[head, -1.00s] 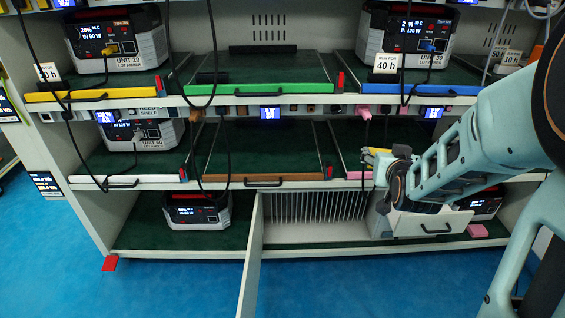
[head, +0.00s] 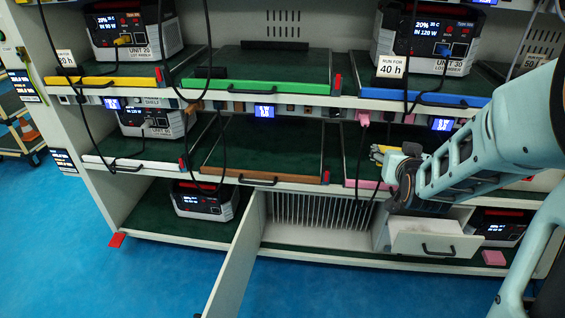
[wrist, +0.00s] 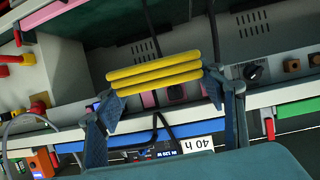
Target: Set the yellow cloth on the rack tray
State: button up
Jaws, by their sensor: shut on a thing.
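My gripper (wrist: 160,88) is shut on the folded yellow cloth (wrist: 155,73), whose stacked folds span between the two fingers in the wrist view. In the head view, the cloth (head: 380,151) is a small yellow patch at the end of my gripper (head: 384,153), partly hidden by my wrist. They are in front of the middle level of the rack, at the pink-edged tray (head: 351,158). I cannot tell whether the cloth touches that tray. The brown-edged tray (head: 262,150) to its left is empty. The green-edged tray (head: 262,68) above is also empty.
Power units stand on the yellow-edged tray (head: 110,82), the blue-edged tray (head: 440,97) and the white-edged tray (head: 128,164). Black cables hang before the shelves. Below, a cabinet door (head: 238,265) swings outward and a drawer (head: 435,243) is pulled out.

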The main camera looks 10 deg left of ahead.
aim_at(280, 161)
jog(key=i+l+u, duration=0.1)
jog(key=l, duration=0.25)
jog(key=l+u, duration=0.15)
jog(key=l, duration=0.15)
jog(key=i+l, duration=0.1)
jog(key=i, duration=0.2)
jog(key=i+l, duration=0.1)
jog(key=i, duration=0.2)
jog(key=u, duration=0.05)
